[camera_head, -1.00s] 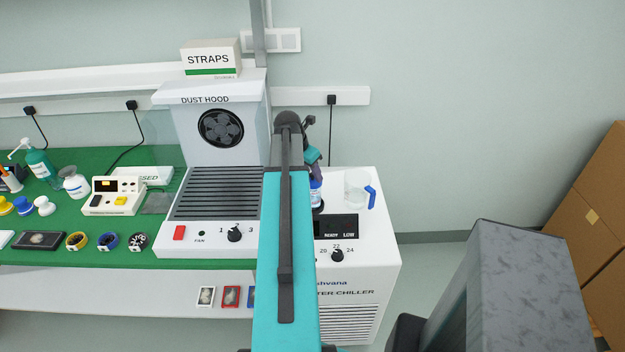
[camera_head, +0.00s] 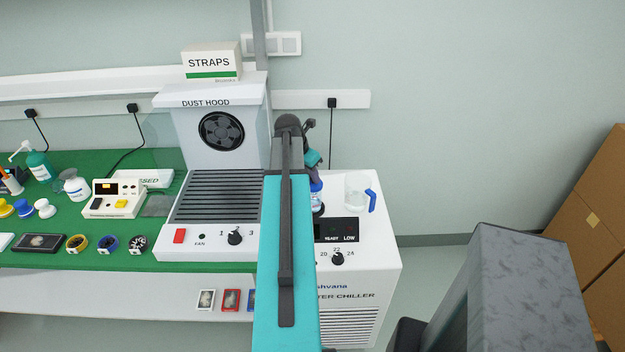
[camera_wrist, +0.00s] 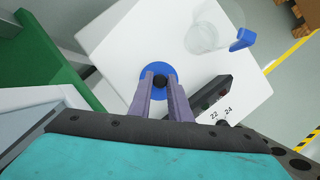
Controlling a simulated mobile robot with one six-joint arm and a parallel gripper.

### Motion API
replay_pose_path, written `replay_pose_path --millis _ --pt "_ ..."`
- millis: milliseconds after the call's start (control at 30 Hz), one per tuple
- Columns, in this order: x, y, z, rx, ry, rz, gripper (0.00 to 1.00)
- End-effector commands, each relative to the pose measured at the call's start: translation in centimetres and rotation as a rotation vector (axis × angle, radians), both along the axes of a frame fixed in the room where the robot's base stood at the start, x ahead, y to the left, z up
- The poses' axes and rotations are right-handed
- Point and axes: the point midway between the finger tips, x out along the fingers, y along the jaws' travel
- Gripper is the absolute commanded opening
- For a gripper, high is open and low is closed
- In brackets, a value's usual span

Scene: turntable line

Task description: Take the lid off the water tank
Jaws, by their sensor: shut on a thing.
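The water tank's round blue lid (camera_wrist: 152,68) shows in the wrist view, with a black knob (camera_wrist: 160,82) at its centre. My gripper (camera_wrist: 161,79) has its two purple-grey fingers closed on either side of that knob. My arm hides most of the tank and the gripper there. I cannot tell whether the lid is seated or raised.
The white water chiller (camera_head: 385,220) has a display and dial in front. A clear jug (camera_head: 356,193) with a blue handle stands right of the tank. The dust hood (camera_head: 185,140) is close on the left, beside a green bench with several small items. Cardboard boxes (camera_head: 590,215) stand far right.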

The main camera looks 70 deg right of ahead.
Motion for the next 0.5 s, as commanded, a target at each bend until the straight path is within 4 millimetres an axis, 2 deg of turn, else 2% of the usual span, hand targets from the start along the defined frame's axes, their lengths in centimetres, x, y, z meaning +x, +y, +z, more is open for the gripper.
replay_pose_path --millis 267,500 --pt "0.0 0.0 0.9 -0.001 0.000 0.000 0.00" --pt "0.1 -0.1 3.1 -0.003 -0.001 0.000 0.00"
